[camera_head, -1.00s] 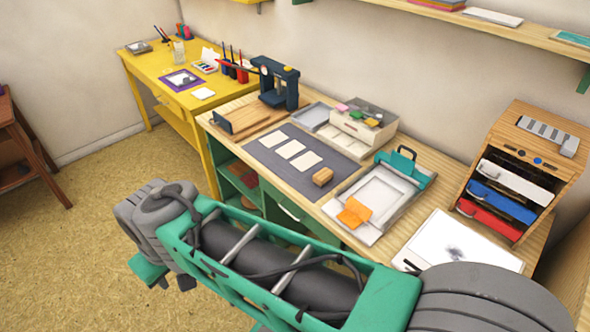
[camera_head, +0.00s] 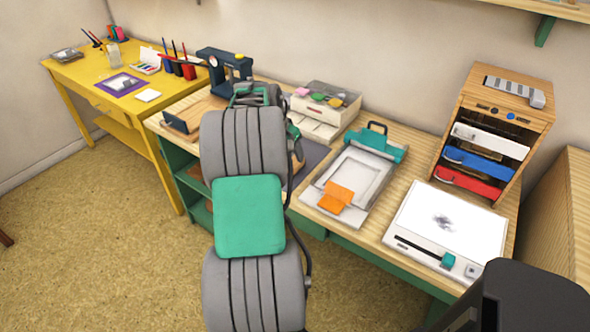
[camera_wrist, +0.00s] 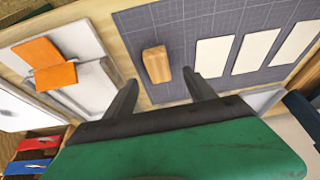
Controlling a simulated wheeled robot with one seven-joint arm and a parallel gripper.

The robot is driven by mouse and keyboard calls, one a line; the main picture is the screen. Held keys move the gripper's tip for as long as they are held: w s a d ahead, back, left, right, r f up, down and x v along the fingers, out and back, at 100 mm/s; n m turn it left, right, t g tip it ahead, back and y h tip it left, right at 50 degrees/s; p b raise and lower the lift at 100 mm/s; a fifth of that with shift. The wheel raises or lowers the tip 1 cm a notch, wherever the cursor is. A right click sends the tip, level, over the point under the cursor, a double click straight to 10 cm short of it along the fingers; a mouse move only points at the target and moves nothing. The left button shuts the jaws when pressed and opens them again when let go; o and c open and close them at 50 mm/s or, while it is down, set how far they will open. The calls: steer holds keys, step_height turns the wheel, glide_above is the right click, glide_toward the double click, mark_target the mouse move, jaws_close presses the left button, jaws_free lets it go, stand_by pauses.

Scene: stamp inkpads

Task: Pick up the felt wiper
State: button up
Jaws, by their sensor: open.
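A small wooden block (camera_wrist: 156,64), which may be the felt wiper, lies on the dark grey gridded mat (camera_wrist: 205,20) in the wrist view. No felt shows on its visible faces. My gripper (camera_wrist: 160,79) is open, its two fingers pointing toward the block with one on either side in the picture. I see no contact, and the block looks beyond the fingertips. In the head view my arm hides the block and most of the mat. An orange folded piece (camera_head: 336,196) lies on a grey-white frame tray (camera_head: 364,180); it also shows in the wrist view (camera_wrist: 46,64).
Several cream cards (camera_wrist: 214,56) lie on the mat beside the block. A white pad box (camera_head: 447,222) and a wooden drawer cabinet (camera_head: 497,115) stand to the right. A dark press (camera_head: 226,66) and a box of coloured pads (camera_head: 326,105) stand at the back.

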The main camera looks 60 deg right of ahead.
mark_target(295, 161)
steer(key=x, duration=0.7)
steer(key=shift+s+d, duration=0.15)
steer(key=shift+c, duration=0.5)
jaws_close()
steer(key=shift+r, duration=0.3)
step_height(295, 161, up, 2)
steer(key=shift+r, duration=0.2)
steer(key=s+a+r, duration=1)
steer(key=shift+b, duration=0.4)
